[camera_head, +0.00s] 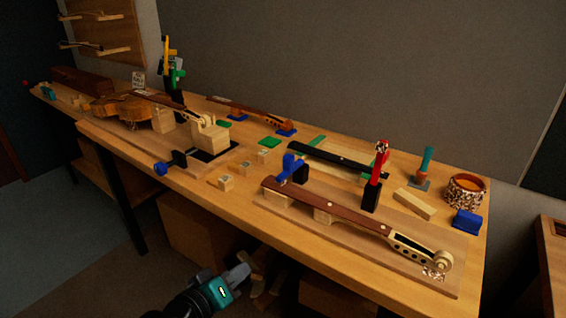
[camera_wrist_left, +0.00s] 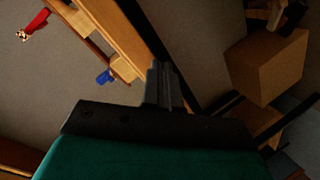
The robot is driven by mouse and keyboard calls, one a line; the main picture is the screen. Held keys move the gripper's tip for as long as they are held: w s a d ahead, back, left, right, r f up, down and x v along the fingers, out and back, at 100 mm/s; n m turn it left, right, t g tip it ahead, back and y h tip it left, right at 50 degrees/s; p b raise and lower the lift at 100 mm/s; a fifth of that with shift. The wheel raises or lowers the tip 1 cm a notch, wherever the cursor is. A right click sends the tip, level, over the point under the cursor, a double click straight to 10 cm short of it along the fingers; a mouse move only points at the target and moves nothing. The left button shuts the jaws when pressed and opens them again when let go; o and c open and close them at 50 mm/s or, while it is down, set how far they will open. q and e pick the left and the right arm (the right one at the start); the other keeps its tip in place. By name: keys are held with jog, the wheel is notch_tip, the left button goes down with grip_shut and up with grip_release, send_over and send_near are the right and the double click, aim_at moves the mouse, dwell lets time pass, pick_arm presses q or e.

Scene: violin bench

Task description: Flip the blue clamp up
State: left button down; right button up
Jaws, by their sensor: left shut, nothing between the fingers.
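A blue clamp (camera_head: 290,168) stands at the left end of a violin neck (camera_head: 335,210) on the board at the bench's front. Another blue-ended clamp with a dark bar (camera_head: 163,169) lies at the front edge further left. A red clamp (camera_head: 377,178) stands upright by the neck. In the left wrist view a blue piece (camera_wrist_left: 105,76) and a red piece (camera_wrist_left: 32,25) show small and far off. My left gripper (camera_head: 243,272), with a teal body, is shut and empty, below and in front of the bench edge, well apart from both blue clamps. My right gripper is out of view.
The bench (camera_head: 250,203) holds small wooden blocks, a violin body (camera_head: 120,108), a dark fingerboard (camera_head: 338,159), a patterned ring-shaped container (camera_head: 466,190) and a blue block (camera_head: 467,220). Cardboard boxes (camera_head: 195,225) stand below. The space before the bench is free.

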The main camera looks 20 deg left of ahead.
aim_at(285, 158)
pick_arm(q)
jog(key=w+a+r+n+t+h, duration=0.1)
jog(key=w+r+n+t, duration=0.2)
jog(key=r, duration=0.4)
jog(key=w+a+r+n+h, duration=0.1)
jog(key=w+r+n, duration=0.35)
jog(key=r, duration=0.25)
jog(key=x, duration=1.3)
jog(key=shift+d+r+b, duration=0.1)
jog(key=shift+b, duration=0.2)
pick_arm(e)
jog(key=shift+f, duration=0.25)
pick_arm(q)
jog(key=shift+r, duration=0.15)
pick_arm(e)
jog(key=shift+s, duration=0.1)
pick_arm(q)
jog(key=shift+w+r, duration=0.1)
jog(key=shift+w, duration=0.05)
jog(key=shift+r, duration=0.2)
jog(key=shift+d, duration=0.1)
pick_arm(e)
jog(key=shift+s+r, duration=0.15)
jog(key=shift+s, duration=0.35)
